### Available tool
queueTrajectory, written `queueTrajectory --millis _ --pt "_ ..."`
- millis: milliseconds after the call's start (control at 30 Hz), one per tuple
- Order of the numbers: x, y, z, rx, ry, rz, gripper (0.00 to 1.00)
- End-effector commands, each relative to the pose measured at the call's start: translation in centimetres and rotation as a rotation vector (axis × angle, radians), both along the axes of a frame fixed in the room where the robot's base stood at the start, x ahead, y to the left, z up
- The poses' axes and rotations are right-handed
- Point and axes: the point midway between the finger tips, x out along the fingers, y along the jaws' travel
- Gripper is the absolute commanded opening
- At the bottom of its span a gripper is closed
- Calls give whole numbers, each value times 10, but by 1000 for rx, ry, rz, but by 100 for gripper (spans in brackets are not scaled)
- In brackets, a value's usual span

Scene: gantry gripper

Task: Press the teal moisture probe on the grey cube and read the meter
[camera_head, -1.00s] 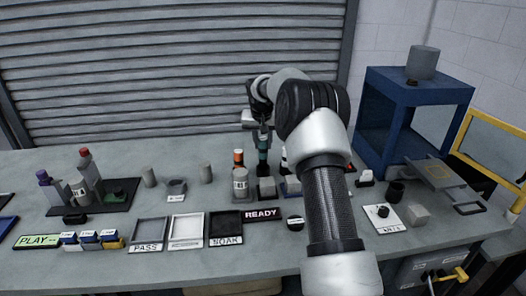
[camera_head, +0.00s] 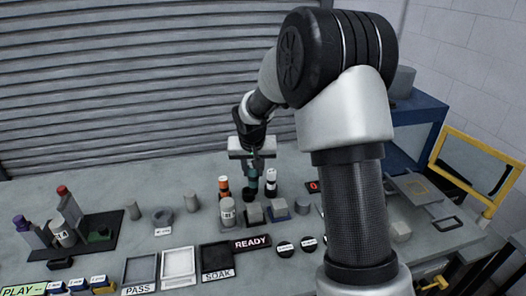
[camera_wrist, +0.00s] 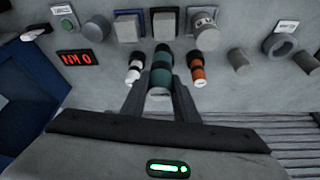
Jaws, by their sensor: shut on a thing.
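My gripper (camera_head: 255,166) points down and is shut on the teal moisture probe (camera_head: 252,180), between an orange bottle (camera_head: 223,187) and a white bottle (camera_head: 271,181). The wrist view shows the probe (camera_wrist: 161,70) between my gripper's fingers (camera_wrist: 160,90). I cannot tell whether its tip touches the table. A grey cube (camera_head: 255,211) on a dark pad stands just in front of it; another grey cube (camera_head: 278,206) on a blue pad is to its right. The meter's red display (camera_wrist: 78,57) shows in the wrist view; in the head view my arm partly covers the meter (camera_head: 313,187).
A grey cylinder (camera_head: 227,213) stands left of the cubes. PASS (camera_head: 140,271) and SOAK (camera_head: 217,257) trays and a READY sign (camera_head: 252,243) lie in front. A dark tray with bottles (camera_head: 98,236) is at the left. A blue stand (camera_head: 420,125) is at the right.

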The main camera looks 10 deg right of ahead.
Motion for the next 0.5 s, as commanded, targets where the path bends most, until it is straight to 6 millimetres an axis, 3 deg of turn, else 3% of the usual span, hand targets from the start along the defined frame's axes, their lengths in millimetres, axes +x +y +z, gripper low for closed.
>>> queueTrajectory --millis 267,500 --pt "-8 4 -11 2 1 6 0" --pt "-7 4 -35 3 0 7 0"
